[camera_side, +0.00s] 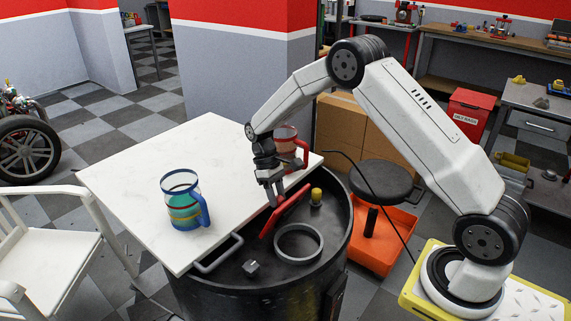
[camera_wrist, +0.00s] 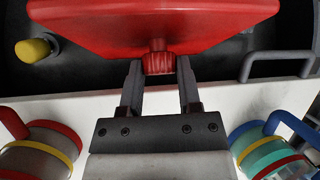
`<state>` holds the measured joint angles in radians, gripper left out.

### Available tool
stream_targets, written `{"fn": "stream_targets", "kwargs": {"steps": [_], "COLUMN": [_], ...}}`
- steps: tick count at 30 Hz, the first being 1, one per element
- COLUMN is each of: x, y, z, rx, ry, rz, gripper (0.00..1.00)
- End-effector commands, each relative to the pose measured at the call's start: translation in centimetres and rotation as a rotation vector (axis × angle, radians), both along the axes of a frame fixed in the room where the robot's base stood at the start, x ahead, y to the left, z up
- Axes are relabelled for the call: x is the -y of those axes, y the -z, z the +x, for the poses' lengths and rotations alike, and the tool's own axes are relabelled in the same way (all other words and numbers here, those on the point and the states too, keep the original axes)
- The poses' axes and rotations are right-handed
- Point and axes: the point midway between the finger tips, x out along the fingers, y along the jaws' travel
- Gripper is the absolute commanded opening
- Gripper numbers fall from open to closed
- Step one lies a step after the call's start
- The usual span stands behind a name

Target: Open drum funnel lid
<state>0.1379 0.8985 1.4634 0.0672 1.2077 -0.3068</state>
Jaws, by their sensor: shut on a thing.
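The red funnel lid (camera_side: 287,212) stands tilted up above the black drum (camera_side: 325,262), at the back left of the round grey funnel ring (camera_side: 298,243). The ring's opening shows uncovered in the side view. My gripper (camera_side: 273,195) is at the lid's upper left side, over the drum's edge by the table. In the wrist view the lid (camera_wrist: 150,22) fills the top, and my gripper (camera_wrist: 160,75) is shut on its small red knob (camera_wrist: 158,58). Whether the lid's lower edge touches the ring cannot be told.
A white table (camera_side: 140,170) overhangs the drum's left side. A blue-rimmed jug (camera_side: 183,205) and a red-rimmed jug (camera_side: 287,147) stand on it. A yellow cap (camera_side: 316,196), a grey fitting (camera_side: 251,267) and a grey handle (camera_side: 218,255) are around the drum top.

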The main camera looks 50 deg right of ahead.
Motion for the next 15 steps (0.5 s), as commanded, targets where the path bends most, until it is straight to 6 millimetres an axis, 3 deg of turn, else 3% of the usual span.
{"fn": "stream_targets", "kwargs": {"steps": [15], "x": [0.0], "y": [0.7], "z": [4.3], "rx": [0.015], "ry": [-0.003], "rz": [-0.003], "gripper": [0.0]}}
